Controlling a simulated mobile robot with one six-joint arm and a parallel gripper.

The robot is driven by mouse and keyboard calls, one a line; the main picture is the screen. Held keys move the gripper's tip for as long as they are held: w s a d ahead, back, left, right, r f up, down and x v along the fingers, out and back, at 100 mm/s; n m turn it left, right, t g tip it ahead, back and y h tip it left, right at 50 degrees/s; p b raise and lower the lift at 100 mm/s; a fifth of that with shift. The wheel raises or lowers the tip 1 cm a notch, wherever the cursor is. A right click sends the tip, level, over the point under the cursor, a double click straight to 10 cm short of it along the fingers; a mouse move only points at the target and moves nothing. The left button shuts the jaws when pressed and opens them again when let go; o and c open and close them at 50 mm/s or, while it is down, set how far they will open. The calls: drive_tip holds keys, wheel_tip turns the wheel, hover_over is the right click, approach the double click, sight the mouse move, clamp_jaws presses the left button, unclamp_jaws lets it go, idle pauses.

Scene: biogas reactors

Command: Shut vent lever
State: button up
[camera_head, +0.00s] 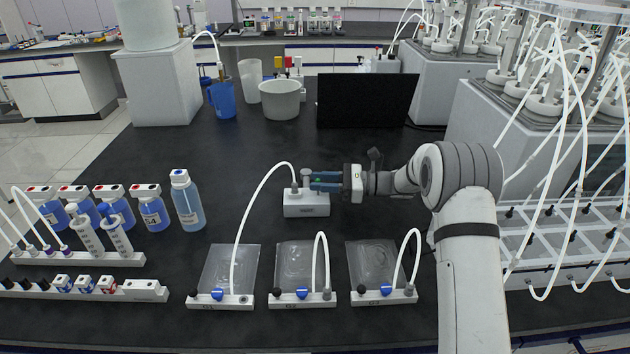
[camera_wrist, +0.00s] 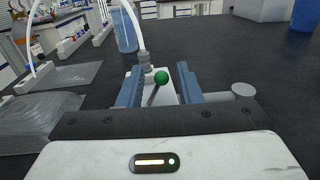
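The vent lever has a green ball knob (camera_wrist: 161,77) on a thin grey stem, tilted in the wrist view. It rises from a small white valve block (camera_head: 306,208) on the black bench, with a white hose (camera_head: 262,195) plugged into its top. My gripper (camera_head: 318,181) reaches in from the right at the block's top. In the wrist view its two blue fingers stand either side of the knob, with a visible gap on each side, so it is open and not gripping. The lever's base is partly hidden behind the gripper in the head view.
Several clear gas bags (camera_head: 293,265) with blue valves and hoses lie in front of the block. Blue bottles (camera_head: 187,202) stand at the left. A black screen (camera_head: 366,101) and white tub (camera_head: 280,99) stand behind. Bench left of the block is mostly clear.

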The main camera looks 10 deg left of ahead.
drive_tip(key=shift+s+a, duration=0.1)
drive_tip(key=shift+a, duration=0.45)
drive_tip(key=shift+c, duration=0.2)
